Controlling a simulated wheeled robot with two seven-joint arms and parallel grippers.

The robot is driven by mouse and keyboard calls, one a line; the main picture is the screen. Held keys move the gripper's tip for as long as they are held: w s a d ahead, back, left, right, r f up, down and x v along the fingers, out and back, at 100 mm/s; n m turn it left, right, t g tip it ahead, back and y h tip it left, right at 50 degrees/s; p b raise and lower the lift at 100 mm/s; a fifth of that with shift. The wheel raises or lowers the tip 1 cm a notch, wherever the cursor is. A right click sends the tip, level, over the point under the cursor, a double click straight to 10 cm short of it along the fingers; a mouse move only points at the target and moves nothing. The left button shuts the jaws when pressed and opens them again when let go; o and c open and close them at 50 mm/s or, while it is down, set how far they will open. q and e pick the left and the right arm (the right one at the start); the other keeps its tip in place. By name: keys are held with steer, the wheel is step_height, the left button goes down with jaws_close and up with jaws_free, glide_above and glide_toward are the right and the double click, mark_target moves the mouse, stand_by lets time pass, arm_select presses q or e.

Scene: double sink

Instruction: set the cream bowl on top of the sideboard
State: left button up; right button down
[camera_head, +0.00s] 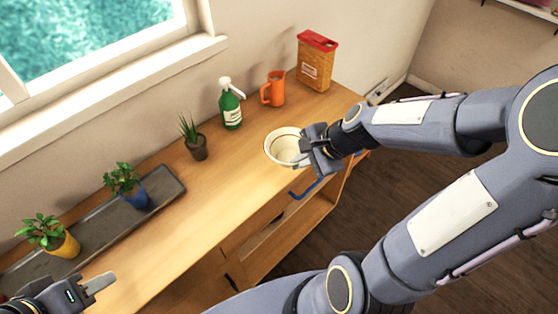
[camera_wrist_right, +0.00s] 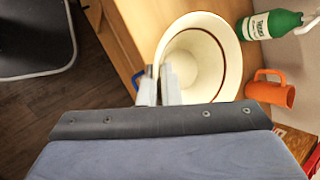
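The cream bowl (camera_head: 283,147) has a dark line around its rim and is upright at the front edge of the wooden sideboard (camera_head: 237,172). I cannot tell whether its base touches the top. My right gripper (camera_head: 306,153) is at the bowl's right side. In the right wrist view the fingers (camera_wrist_right: 160,86) pinch the near rim of the bowl (camera_wrist_right: 212,60), one inside and one outside. My left gripper (camera_head: 98,284) is at the bottom left, apart from the bowl; its finger opening is not clear.
On the sideboard stand a dark tray with plants (camera_head: 171,191), a small potted plant (camera_head: 199,150), a green spray bottle (camera_head: 231,108), an orange jug (camera_head: 273,90) and a red-lidded box (camera_head: 316,60). Bare wood lies left of the bowl.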

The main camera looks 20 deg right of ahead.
mark_target(291, 153)
steer(key=w+f, duration=0.3)
steer(key=w+f+b, duration=0.1)
steer(key=w+f, duration=0.2)
steer(key=w, duration=0.1)
steer(key=shift+a+f, duration=0.1)
steer(key=shift+a, duration=0.05)
steer(key=shift+w+f, duration=0.45)
steer(key=shift+f, duration=1.6)
steer(key=shift+f+b, duration=0.1)
steer(key=shift+b, duration=0.25)
steer(key=c, duration=1.6)
jaws_free()
